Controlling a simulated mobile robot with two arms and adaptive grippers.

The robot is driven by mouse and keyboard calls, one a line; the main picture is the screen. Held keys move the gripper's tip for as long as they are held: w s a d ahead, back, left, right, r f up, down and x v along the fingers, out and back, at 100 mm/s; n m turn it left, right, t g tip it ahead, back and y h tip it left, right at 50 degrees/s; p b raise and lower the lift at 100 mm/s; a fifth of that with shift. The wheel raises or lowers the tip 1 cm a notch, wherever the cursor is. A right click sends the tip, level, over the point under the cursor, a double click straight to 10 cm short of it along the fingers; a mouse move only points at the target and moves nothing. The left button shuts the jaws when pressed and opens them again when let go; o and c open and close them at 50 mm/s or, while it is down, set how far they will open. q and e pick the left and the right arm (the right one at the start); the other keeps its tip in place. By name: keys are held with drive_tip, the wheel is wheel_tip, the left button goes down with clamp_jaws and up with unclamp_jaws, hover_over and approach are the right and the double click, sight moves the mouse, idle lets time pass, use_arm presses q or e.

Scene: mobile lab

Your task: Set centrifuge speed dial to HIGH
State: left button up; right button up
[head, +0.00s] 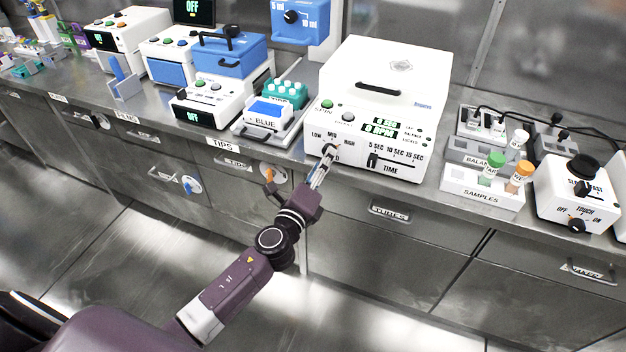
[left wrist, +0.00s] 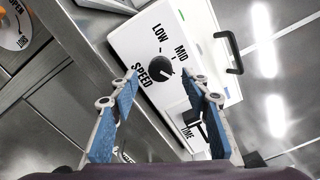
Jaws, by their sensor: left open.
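The white centrifuge (head: 384,88) stands on the bench with green and grey buttons, a green-lit RPM display and a TIME slider on its front. Its black round speed dial (head: 329,149) sits low on the left of that face, below the LOW, MID and HIGH marks. In the left wrist view the dial (left wrist: 159,69) lies between and beyond the fingertips; I cannot tell whether they touch it. Its exact setting is unclear, and HIGH is hidden there. My left gripper (head: 325,163) is open, close in front of the dial. My right gripper is not in view.
The TIME slider (head: 373,160) is just right of the dial. A SAMPLES rack (head: 482,199) with capped vials stands right of the centrifuge, and a blue tip box (head: 267,110) left of it. Drawers with handles line the bench front; the floor before them is clear.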

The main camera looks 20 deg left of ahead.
use_arm(q)
drive_tip(key=s, duration=0.9)
drive_tip(key=shift+s+a, duration=0.15)
